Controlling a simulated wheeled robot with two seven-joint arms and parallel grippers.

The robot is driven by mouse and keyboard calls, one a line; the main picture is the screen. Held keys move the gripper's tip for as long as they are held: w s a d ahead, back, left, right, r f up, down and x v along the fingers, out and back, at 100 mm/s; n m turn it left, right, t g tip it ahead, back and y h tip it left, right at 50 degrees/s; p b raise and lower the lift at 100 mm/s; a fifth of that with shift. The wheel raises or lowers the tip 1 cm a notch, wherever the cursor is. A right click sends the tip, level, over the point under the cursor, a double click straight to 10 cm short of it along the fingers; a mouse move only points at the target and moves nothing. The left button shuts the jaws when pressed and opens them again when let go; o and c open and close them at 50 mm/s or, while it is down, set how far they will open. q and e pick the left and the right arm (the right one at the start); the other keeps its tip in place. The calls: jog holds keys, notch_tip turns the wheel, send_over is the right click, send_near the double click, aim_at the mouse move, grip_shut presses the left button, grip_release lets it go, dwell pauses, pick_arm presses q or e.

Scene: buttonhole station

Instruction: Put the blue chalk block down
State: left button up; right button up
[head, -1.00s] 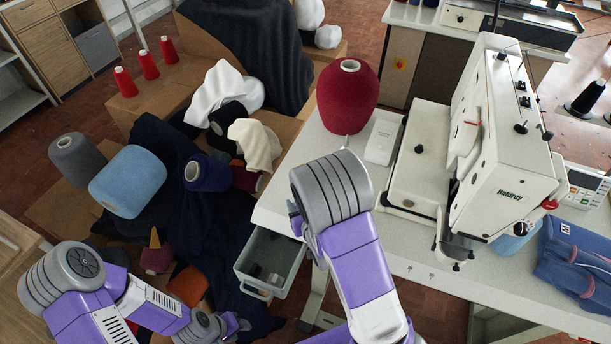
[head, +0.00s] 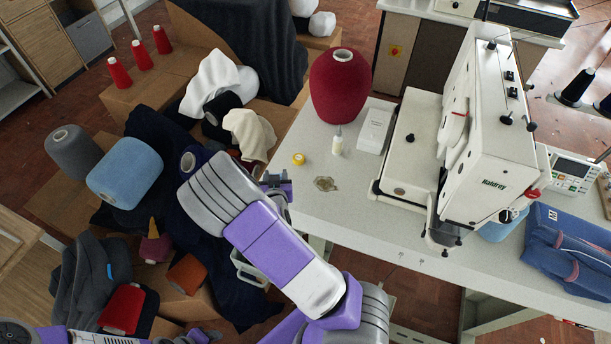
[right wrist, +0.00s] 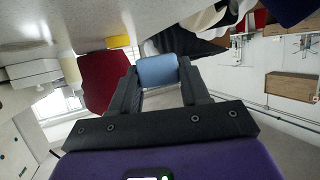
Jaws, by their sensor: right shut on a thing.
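The blue chalk block (right wrist: 158,70) shows in the right wrist view between the fingertips of my right gripper (right wrist: 158,78), which is shut on it. In the head view my right gripper (head: 277,184) is at the left edge of the white table (head: 330,222), partly behind my own arm. The block cannot be made out there. My left arm is at the lower left of the head view, and its gripper (head: 197,337) is cut off by the bottom edge, so its jaws cannot be read.
On the table near my right gripper are a yellow round piece (head: 298,159), a small bottle (head: 338,140), a brass-coloured flat piece (head: 325,184) and a dark red cone (head: 341,88). The sewing machine (head: 480,130) stands to the right. The table's front middle is clear.

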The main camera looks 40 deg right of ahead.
jog(key=d+r+m+g+h+p, duration=0.2)
jog(key=d+r+m+g+h, duration=0.2)
jog(key=r+m, duration=0.15)
jog(key=shift+g, duration=0.3)
jog(key=f+b, duration=0.1)
jog(key=f, duration=0.1)
jog(key=f+b, duration=0.1)
jog(key=f, duration=0.1)
jog(key=shift+w+d, duration=0.1)
jog(key=shift+d, duration=0.1)
jog(key=shift+f+b, duration=1.1)
jog(key=shift+f, duration=1.6)
jog(key=o, duration=1)
jog(key=shift+f, duration=0.1)
